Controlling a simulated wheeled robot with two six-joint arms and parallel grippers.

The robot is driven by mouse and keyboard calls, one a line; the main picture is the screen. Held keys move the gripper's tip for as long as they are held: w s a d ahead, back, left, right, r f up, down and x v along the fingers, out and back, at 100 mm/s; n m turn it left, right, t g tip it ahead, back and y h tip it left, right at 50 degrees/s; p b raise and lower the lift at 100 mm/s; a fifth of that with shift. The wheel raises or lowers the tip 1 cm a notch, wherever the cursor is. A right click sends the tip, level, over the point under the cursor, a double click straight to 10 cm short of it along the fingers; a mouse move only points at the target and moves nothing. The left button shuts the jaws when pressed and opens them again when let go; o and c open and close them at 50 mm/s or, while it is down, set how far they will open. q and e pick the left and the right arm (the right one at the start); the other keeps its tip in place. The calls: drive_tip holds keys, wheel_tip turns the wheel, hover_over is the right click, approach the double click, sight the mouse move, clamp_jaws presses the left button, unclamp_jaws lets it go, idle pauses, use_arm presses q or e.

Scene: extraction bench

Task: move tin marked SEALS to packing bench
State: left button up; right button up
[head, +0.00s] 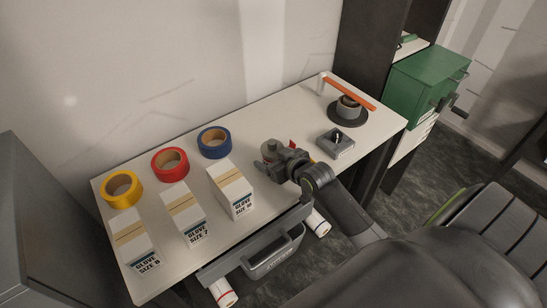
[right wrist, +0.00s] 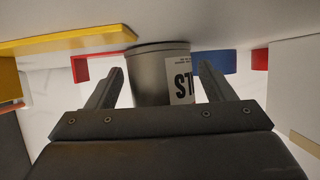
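A grey round tin (head: 268,148) stands on the white bench (head: 262,121), partly hidden by my right gripper. In the right wrist view the tin (right wrist: 150,77) sits between the two fingers, with part of a white label in dark letters. The picture seems upside down there, and only the end of the word shows. My right gripper (head: 278,157) is open around the tin in the head view. In the right wrist view the gripper (right wrist: 160,75) has a narrow gap on each side of the tin. My left gripper is not in view. I cannot tell which surface is the packing bench.
Yellow (head: 122,188), red (head: 169,163) and blue (head: 214,142) tape rolls stand left of the tin, with glove boxes (head: 183,212) in front. A grey device (head: 336,143) and a round dark stand (head: 347,112) are to the right.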

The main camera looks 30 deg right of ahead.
drive_tip(key=v, duration=1.2)
drive_tip(key=shift+b, duration=0.35)
drive_tip(key=shift+r, duration=0.1)
